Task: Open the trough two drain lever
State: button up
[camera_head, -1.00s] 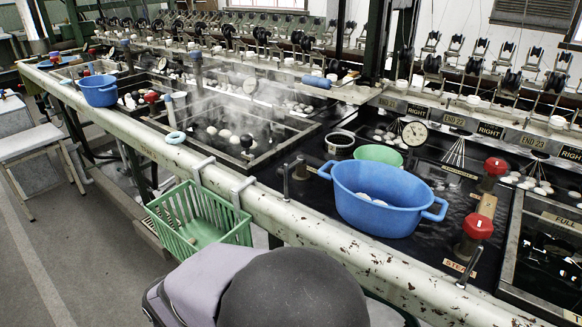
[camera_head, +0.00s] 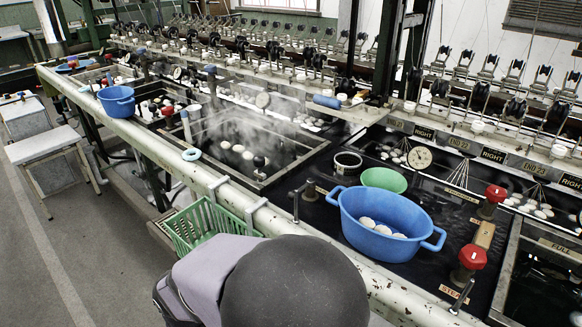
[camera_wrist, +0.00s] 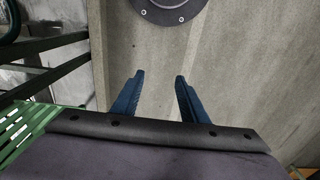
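No drain lever that I can identify for certain as trough two's is visible. In the head view a small metal lever (camera_head: 296,204) stands on the trough rim left of the large blue basin (camera_head: 372,243). Another small lever (camera_head: 462,296) stands by the STEAM label at the right. My gripper (camera_wrist: 159,75) is open and empty in the wrist view, pointing toward bare grey floor. The head view does not show its fingers.
A green basket (camera_head: 185,236) hangs on the front rail (camera_head: 150,146), partly hidden by my arm. Red valve knobs (camera_head: 472,257) rise right of the large basin. A smaller blue basin (camera_head: 117,101) is farther left. A stool (camera_head: 42,146) stands on open floor at left.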

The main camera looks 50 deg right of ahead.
jog(key=w+r+t+p, duration=0.1)
jog(key=w+r+p, duration=0.1)
jog(key=r+p, duration=0.9)
jog(key=w+r+p, duration=0.2)
jog(key=r+p, duration=0.8)
jog(key=r, duration=0.1)
notch_tip(320, 180, up, 7)
jog(key=m+g+h+p, duration=0.1)
jog(key=m+g+p, duration=0.2)
jog(key=m+p, duration=0.7)
send_over(291, 192)
jog(key=w, duration=0.1)
jog(key=m, duration=0.1)
jog(key=shift+s+f+p, duration=0.2)
jog(key=shift+f+p, duration=0.25)
jog(key=shift+f, duration=1.25)
jog(key=shift+s+f+p, duration=0.2)
jog(key=shift+f+p, duration=0.2)
jog(key=shift+f, duration=1.3)
grip_shut()
